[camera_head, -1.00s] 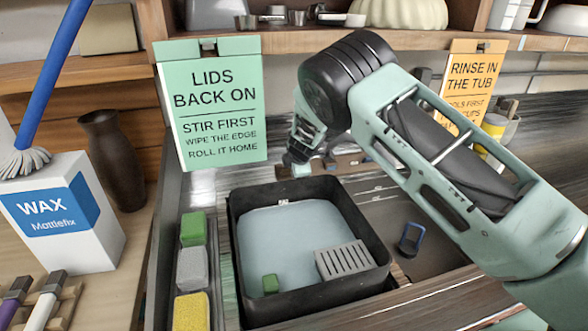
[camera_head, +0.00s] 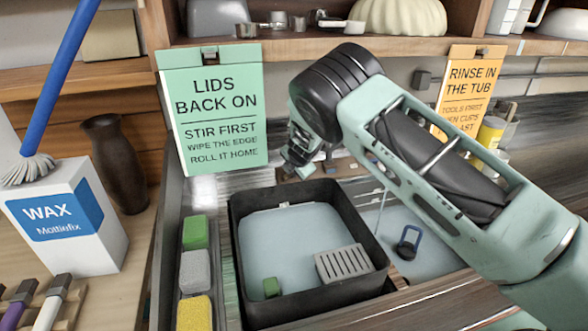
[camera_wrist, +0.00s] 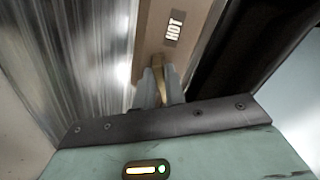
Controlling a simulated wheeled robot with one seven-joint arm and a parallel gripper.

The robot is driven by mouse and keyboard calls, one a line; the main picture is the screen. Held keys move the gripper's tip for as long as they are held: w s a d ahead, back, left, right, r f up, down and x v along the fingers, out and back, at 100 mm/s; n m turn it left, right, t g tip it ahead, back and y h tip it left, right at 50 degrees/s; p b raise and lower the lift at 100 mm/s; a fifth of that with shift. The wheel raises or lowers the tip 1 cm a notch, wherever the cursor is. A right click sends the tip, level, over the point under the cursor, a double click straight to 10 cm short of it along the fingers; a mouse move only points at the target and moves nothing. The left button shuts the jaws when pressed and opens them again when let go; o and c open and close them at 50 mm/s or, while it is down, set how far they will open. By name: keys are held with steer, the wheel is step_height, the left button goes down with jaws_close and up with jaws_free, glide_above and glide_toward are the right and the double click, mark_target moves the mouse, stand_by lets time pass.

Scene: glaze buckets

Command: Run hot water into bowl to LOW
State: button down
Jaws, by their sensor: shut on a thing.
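In the wrist view, my gripper (camera_wrist: 159,88) is shut on a small brass lever (camera_wrist: 158,62) below a plate marked HOT (camera_wrist: 174,27). In the head view, my gripper is at the back edge of the sink, mostly hidden behind my wrist. The sink bowl (camera_head: 432,262) on the right has pale blue water (camera_head: 400,222) over its bottom. A thin stream (camera_head: 381,200) comes down into it. A dark blue ring-handled piece (camera_head: 408,243) stands in the bowl. My forearm hides the bowl's right part, and I cannot read any level marks.
A WAX box (camera_head: 70,225) stands at left. Signs hang at the back.

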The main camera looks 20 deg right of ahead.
steer(key=n, duration=0.6)
steer(key=shift+w+a+r+n, duration=0.15)
steer(key=shift+w+a+n, duration=0.05)
steer(key=shift+a+n, duration=0.1)
stand_by(0.5)
steer(key=c, duration=1.5)
jaws_free()
steer(key=shift+o, duration=0.2)
steer(key=v, duration=1.7)
steer(key=shift+s+b, duration=0.2)
steer(key=shift+b, duration=0.15)
steer(key=shift+r, duration=0.1)
